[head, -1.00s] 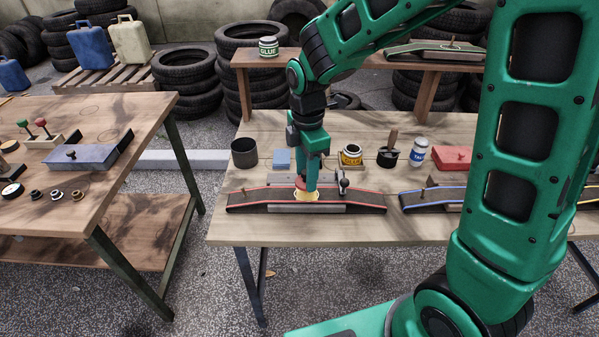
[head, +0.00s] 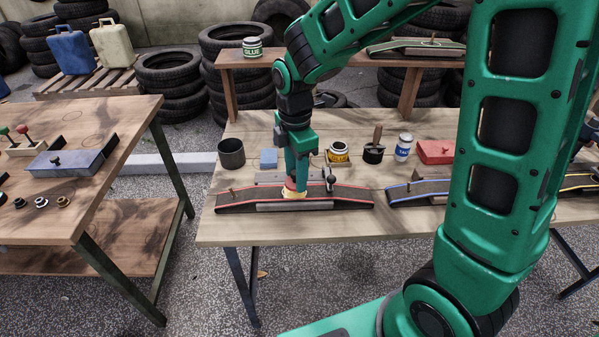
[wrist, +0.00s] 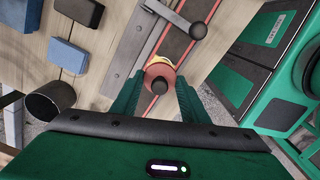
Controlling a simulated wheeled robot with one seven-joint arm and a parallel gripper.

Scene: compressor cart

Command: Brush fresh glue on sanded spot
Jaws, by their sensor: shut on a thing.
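My gripper (head: 294,186) is shut on a round tool (head: 292,193) with a red body and a yellow underside. The tool is at the middle of the red-edged belt (head: 240,200), low over or touching it; I cannot tell which. In the wrist view, the tool's red top (wrist: 160,72) with a dark knob sits between both fingers. The sanded spot is not visible; the tool and gripper cover that part of the belt. An open can with a yellow label (head: 338,155) stands behind the belt. A dark pot (head: 373,155) with a brown handle standing in it is to its right.
A metal clamp lever (head: 331,184) stands close right of my gripper. A dark cup (head: 231,153), blue block (head: 268,158), white-blue bottle (head: 403,147) and red box (head: 434,152) line the table's back. A blue-edged belt (head: 405,190) lies right. A glue jar (head: 252,47) is on the shelf.

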